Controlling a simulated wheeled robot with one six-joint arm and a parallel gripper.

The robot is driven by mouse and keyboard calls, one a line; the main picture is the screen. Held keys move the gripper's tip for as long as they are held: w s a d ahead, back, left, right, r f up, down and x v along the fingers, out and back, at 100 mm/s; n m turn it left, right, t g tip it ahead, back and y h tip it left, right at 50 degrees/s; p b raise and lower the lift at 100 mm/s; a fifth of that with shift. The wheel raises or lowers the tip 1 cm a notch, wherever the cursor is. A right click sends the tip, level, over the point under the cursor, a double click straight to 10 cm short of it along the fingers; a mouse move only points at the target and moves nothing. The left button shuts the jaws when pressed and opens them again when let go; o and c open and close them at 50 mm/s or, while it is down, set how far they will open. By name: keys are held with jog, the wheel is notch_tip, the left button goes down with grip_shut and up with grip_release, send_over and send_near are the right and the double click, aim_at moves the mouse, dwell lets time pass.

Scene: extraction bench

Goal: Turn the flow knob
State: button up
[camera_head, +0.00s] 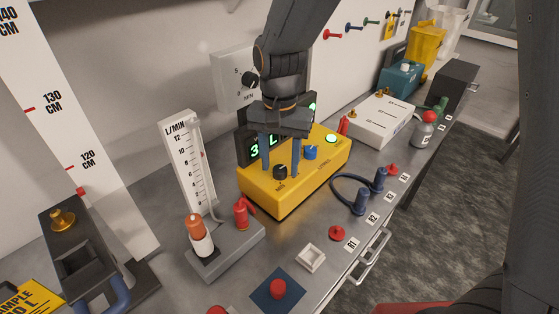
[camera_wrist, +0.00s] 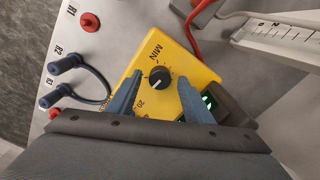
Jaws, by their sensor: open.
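A yellow box (camera_head: 285,205) stands on the bench below my gripper, with a green-lit display at its back. On its top are a black knob (camera_head: 280,172) and a blue knob (camera_head: 310,153). The wrist view shows the black knob (camera_wrist: 159,77) with a white pointer line and the marks "MIN" and "20" around it. No label in view clearly reads "flow". My gripper (camera_head: 284,160) is open and points down over the box. In the wrist view its blue fingers (camera_wrist: 159,83) lie to either side of the black knob, empty; contact cannot be told.
A flow tube scale (camera_head: 187,160) marked L/MIN stands left of the box, with an orange-capped bottle (camera_head: 200,236) in front. A wall box (camera_head: 233,82) has another black knob. A white box (camera_head: 381,121) and blue-handled cable (camera_head: 361,200) are at right.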

jog(key=shift+f, duration=0.25)
jog(key=c, duration=1.1)
jog(key=shift+o, duration=0.2)
jog(key=shift+n, duration=0.3)
jog(key=shift+n+p, duration=0.7)
jog(key=shift+n, duration=1.9)
jog(key=o, duration=1.1)
jog(key=shift+c, duration=0.2)
